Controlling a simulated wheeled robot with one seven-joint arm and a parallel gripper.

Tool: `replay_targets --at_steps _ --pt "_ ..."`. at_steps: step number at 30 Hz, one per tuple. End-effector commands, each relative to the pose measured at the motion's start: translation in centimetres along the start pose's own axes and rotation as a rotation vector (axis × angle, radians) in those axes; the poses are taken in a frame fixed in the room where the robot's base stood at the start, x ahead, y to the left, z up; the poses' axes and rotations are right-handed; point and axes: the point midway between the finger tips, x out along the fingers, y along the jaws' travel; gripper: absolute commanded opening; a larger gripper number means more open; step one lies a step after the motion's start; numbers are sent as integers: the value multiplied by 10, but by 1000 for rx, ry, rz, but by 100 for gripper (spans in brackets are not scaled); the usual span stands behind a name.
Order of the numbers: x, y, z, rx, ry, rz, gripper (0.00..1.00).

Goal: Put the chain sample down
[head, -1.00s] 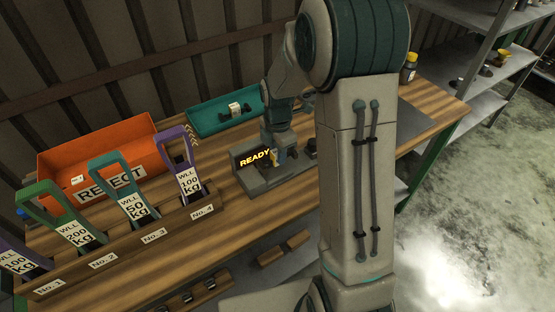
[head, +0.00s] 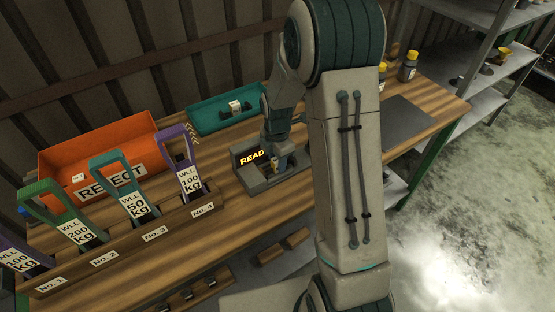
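My gripper (head: 277,162) points down over the right part of a grey test device (head: 262,184) on the wooden bench. The device has a lit yellow display (head: 252,158) reading "READ", its right end covered by my gripper. A small yellowish and blue detail shows at the fingertips. It is too small to tell what it is, or whether the fingers are open or shut. I cannot make out the chain sample; it may be hidden by my gripper.
A teal tray (head: 202,124) holding a small labelled part (head: 235,106) stands behind. An orange bin (head: 60,160) marked REJECT is at left. Several WLL-labelled tags, including a purple one (head: 190,178), stand in a numbered rack (head: 158,234). Bottles (head: 407,68) stand at the back right.

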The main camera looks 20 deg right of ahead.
Motion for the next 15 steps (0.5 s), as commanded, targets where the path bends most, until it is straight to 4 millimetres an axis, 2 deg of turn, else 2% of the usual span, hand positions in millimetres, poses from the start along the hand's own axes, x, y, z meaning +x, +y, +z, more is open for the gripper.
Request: replay_targets --at_steps 1,9,15 --pt "6 -7 -1 1 5 -21 47" --pt "8 -9 -1 3 7 -28 47" --pt "-2 -9 -1 2 8 -28 47"
